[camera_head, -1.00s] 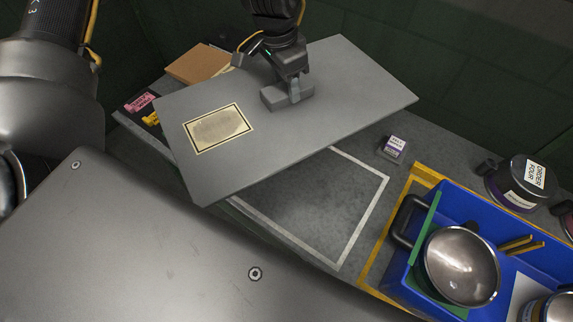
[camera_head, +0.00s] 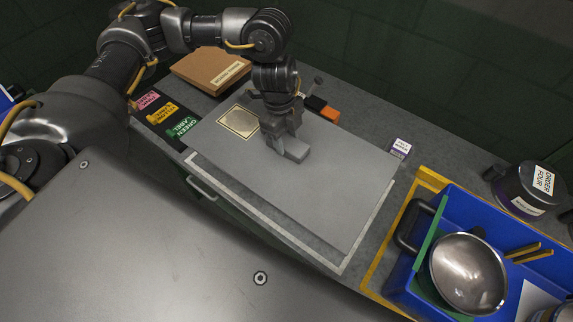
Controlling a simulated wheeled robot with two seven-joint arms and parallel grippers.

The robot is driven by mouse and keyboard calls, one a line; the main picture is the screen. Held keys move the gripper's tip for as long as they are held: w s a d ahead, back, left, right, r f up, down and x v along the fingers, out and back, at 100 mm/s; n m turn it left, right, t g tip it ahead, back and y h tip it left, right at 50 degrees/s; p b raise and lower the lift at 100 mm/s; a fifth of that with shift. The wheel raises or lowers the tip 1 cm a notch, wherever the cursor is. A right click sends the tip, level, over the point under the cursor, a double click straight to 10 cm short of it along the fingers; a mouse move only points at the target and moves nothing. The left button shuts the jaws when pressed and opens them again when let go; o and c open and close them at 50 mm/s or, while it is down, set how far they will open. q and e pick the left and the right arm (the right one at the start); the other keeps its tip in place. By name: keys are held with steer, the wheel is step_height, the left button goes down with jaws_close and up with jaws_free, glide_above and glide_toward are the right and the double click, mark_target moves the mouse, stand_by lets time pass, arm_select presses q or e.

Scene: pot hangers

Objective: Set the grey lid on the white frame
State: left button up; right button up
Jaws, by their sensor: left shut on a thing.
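The grey lid (camera_head: 325,195) is a flat rectangular plate with a block handle (camera_head: 296,151) and a framed tan label on its far left part. My left gripper (camera_head: 281,144) is shut on the handle from above. The lid lies flat, at or just above the counter, over the white frame (camera_head: 368,224). The frame shows as a pale strip along the lid's near and right edges; its far parts are hidden under the lid. I cannot tell whether the lid touches the counter. My right gripper is not in view.
A blue bin (camera_head: 405,274) with a metal bowl (camera_head: 467,272) stands to the right inside a yellow outline. A small labelled box (camera_head: 401,148) sits by the lid's right corner. Coloured label cards (camera_head: 160,114), a cardboard box (camera_head: 208,72) and an orange-black object (camera_head: 322,109) lie behind.

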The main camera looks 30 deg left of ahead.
mark_target(286, 150)
arm_select(q)
step_height(286, 150, down, 5)
steer(key=shift+f, duration=2.1)
steer(key=o, duration=1.3)
steer(key=shift+f, duration=0.15)
steer(key=shift+r, duration=0.35)
steer(key=r, duration=0.4)
steer(key=a+r, duration=0.1)
steer(key=r, duration=0.6)
steer(key=shift+w+a+r, duration=0.1)
steer(key=shift+a+r, duration=0.2)
steer(key=shift+a, duration=0.05)
